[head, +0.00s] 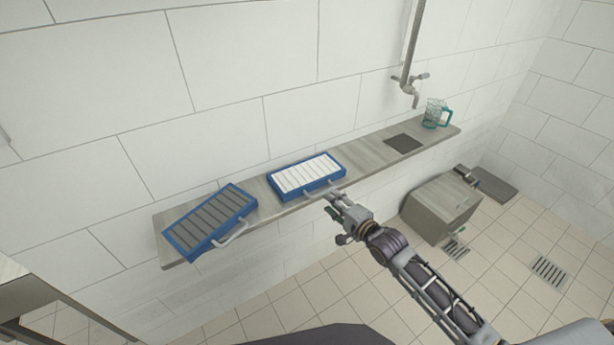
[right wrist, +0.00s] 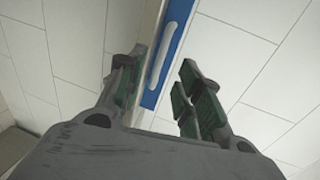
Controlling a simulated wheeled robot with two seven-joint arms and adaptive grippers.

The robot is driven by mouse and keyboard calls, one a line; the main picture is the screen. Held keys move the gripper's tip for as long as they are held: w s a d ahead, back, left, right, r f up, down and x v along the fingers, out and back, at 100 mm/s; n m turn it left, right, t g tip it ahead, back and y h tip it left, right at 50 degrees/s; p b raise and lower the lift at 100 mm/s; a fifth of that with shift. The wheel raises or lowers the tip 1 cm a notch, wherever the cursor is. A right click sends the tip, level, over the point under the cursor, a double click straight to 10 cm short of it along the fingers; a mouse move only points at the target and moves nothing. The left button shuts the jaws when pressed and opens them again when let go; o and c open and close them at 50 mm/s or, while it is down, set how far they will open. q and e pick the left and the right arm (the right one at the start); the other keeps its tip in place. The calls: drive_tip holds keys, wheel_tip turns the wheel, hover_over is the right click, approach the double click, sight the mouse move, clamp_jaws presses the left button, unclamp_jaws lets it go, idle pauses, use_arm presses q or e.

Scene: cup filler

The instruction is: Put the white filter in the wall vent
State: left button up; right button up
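The white filter (head: 306,174) lies on the wall shelf, a flat blue-framed panel with white slats and a pale handle on its front edge. My right gripper (head: 334,203) is just in front of the filter's handle, near the shelf's front edge. In the right wrist view my right gripper (right wrist: 160,85) has its fingers spread apart, with the filter's blue edge (right wrist: 178,35) and pale handle (right wrist: 165,55) ahead between them. I cannot tell that the fingers touch the handle. My left gripper is not in view. No wall vent can be made out.
A grey-slatted blue filter (head: 210,220) lies left on the shelf (head: 362,162), overhanging its front. A teal-handled glass jug (head: 433,114) stands at the right end, near a tap (head: 409,85). A grey box (head: 440,208) and floor drain (head: 550,272) are below right.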

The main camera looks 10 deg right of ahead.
sight(321, 194)
drive_tip(key=shift+w, duration=0.1)
drive_tip(key=shift+a+p+x, duration=0.25)
drive_tip(key=shift+p+x, duration=0.05)
drive_tip(key=shift+x, duration=2.1)
drive_tip(key=shift+c, duration=0.2)
clamp_jaws()
